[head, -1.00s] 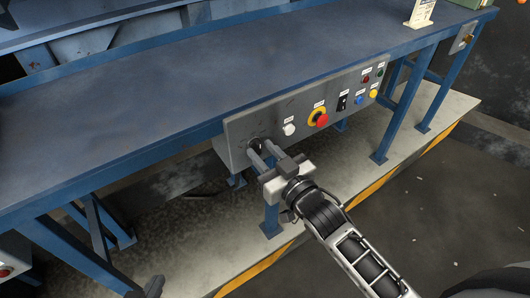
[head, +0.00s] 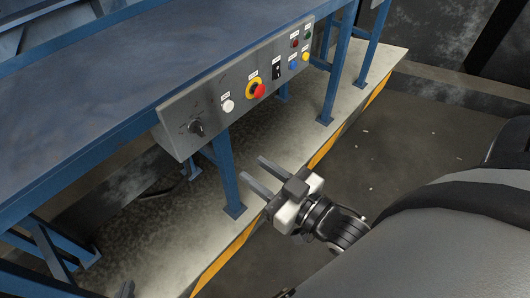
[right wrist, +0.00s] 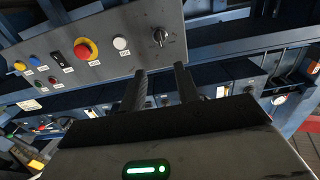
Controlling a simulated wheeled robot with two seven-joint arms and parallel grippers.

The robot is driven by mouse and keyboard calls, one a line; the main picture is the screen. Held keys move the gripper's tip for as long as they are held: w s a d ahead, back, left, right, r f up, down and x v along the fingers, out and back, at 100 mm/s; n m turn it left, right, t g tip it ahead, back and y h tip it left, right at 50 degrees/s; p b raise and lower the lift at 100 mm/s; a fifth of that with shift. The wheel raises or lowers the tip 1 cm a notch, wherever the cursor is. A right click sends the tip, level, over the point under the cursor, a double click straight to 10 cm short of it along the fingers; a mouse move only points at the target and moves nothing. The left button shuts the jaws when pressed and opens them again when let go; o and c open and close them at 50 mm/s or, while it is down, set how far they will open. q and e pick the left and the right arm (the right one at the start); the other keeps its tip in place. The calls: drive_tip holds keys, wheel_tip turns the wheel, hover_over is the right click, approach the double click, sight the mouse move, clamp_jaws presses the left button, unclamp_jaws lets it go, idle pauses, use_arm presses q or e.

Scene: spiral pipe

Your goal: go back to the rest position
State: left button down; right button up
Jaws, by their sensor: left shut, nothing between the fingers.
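My right gripper (head: 267,176) is in front of the control panel's lower edge, over the floor. Its two fingers stand apart with nothing between them. In the right wrist view the fingers (right wrist: 160,88) also stand apart and empty, with the panel (right wrist: 110,50) beyond them. The grey control panel (head: 180,142) carries a black rotary knob (head: 196,128), which is clear of the gripper. Of my left gripper (head: 127,289), only a small dark tip shows at the bottom edge; the rest is out of view.
A blue workbench (head: 90,95) spans the left, its legs (head: 228,175) standing near my right gripper. The panel also has a white button (head: 228,106), a red emergency stop (head: 259,91) and several small buttons. The floor (head: 400,150) at right is open.

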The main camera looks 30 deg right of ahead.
drive_tip(key=shift+s+d, duration=0.15)
drive_tip(key=shift+s, duration=0.4)
drive_tip(key=s+a+f+g+h, duration=0.1)
drive_tip(key=a+f+g, duration=0.3)
drive_tip(key=f, duration=0.7)
drive_tip(key=g, duration=0.2)
drive_tip(key=shift+s+m+g+h, duration=0.15)
drive_tip(key=shift+m+g+h, duration=0.15)
drive_tip(key=shift+m+h, duration=0.1)
drive_tip(key=shift+a+f, duration=0.1)
